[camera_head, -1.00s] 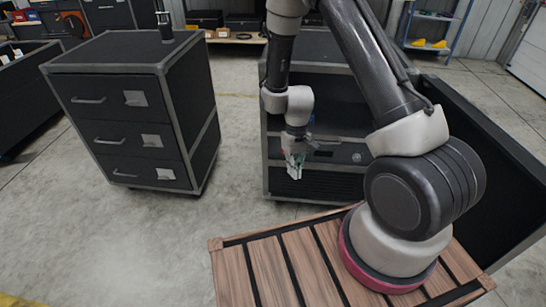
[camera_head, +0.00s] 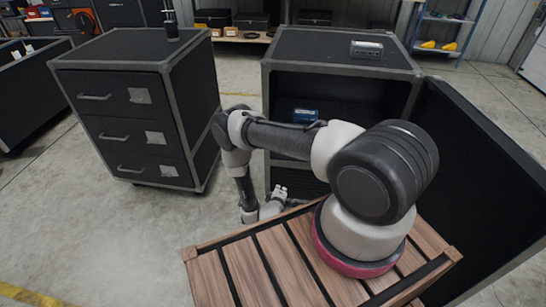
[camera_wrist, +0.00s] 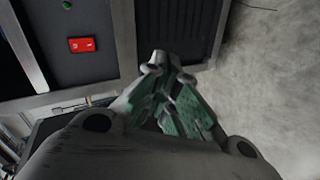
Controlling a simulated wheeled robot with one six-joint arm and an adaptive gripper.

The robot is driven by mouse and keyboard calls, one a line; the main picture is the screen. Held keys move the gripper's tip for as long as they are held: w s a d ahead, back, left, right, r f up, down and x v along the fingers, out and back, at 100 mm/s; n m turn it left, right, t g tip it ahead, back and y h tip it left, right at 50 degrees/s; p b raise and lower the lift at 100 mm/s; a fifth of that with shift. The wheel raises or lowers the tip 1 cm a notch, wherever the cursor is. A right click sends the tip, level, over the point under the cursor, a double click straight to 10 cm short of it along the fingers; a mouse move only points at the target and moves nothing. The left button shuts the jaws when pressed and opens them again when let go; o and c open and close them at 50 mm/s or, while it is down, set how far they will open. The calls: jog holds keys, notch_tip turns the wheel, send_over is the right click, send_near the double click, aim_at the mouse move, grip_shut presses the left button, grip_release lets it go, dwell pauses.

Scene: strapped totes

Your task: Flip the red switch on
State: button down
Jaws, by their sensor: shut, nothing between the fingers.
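The red switch (camera_wrist: 82,44) shows in the wrist view, at the upper left, set in a dark panel (camera_wrist: 97,68) with a grey frame. A small green light or button (camera_wrist: 67,5) is above it. My gripper (camera_wrist: 160,62) is shut and empty, to the right of the switch in the picture and apart from it. In the head view my gripper (camera_head: 278,192) is low in front of the open cabinet (camera_head: 340,45). The switch is hidden there behind my arm. Whether the switch is on or off I cannot tell.
A drawer cabinet (camera_head: 130,105) stands to the left, with a dark object (camera_head: 170,24) on top. The open cabinet's door (camera_head: 490,190) swings out at the right. A blue item (camera_head: 305,115) sits inside the cabinet, and a small grey device (camera_head: 367,48) on its top.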

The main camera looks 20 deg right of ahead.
notch_tip(320, 180, up, 8)
jog(key=w+n+t+h, duration=0.2)
jog(key=n+t, duration=0.1)
jog(key=shift+w, duration=0.35)
jog(key=shift+d+f, duration=0.15)
jog(key=x, duration=1.4)
jog(key=shift+r, duration=0.2)
jog(key=shift+w, duration=0.1)
jog(key=shift+w+d+f, duration=0.1)
jog(key=shift+w, duration=0.15)
jog(key=shift+s, duration=0.1)
